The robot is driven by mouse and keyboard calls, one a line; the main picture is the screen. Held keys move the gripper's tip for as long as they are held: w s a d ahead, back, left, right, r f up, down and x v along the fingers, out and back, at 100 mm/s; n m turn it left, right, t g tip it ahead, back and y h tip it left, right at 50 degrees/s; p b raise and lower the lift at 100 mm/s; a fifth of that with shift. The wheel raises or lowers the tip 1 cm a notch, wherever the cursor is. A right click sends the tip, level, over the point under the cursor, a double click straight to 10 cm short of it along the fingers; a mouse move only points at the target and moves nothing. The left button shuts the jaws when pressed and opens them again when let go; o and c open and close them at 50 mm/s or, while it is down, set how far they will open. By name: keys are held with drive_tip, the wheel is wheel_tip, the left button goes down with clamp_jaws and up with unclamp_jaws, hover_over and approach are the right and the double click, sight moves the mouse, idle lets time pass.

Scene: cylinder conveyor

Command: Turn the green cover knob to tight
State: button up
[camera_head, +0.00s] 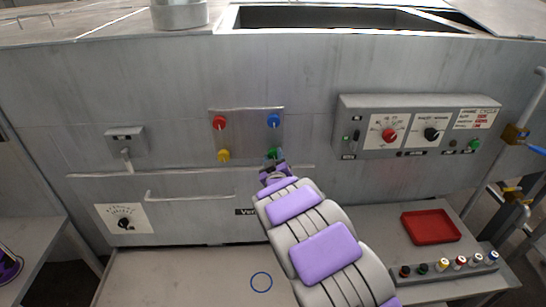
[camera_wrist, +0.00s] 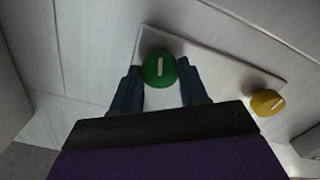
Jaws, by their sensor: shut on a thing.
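The green knob (camera_head: 271,152) sits at the lower right of a small metal cover plate (camera_head: 247,135) on the machine's front, partly hidden by my gripper (camera_head: 272,163). In the wrist view the green knob (camera_wrist: 159,70) is round, with a white line pointing nearly straight up. My gripper's two dark blue fingers (camera_wrist: 159,76) stand on either side of it and are shut on it.
A red knob (camera_head: 219,122), a blue knob (camera_head: 273,120) and a yellow knob (camera_head: 223,156) share the plate. The yellow knob also shows in the wrist view (camera_wrist: 266,102). A control box (camera_head: 420,126) is to the right, above a red tray (camera_head: 431,227). A handle bar (camera_head: 190,197) is lower left.

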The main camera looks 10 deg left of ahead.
drive_tip(key=shift+f+m, duration=0.4)
drive_tip(key=shift+m, duration=0.2)
drive_tip(key=o, duration=0.9)
drive_tip(key=shift+w+a, duration=0.1)
drive_tip(key=shift+c, duration=0.2)
drive_tip(key=shift+o, duration=1)
drive_tip(key=shift+r, duration=0.25)
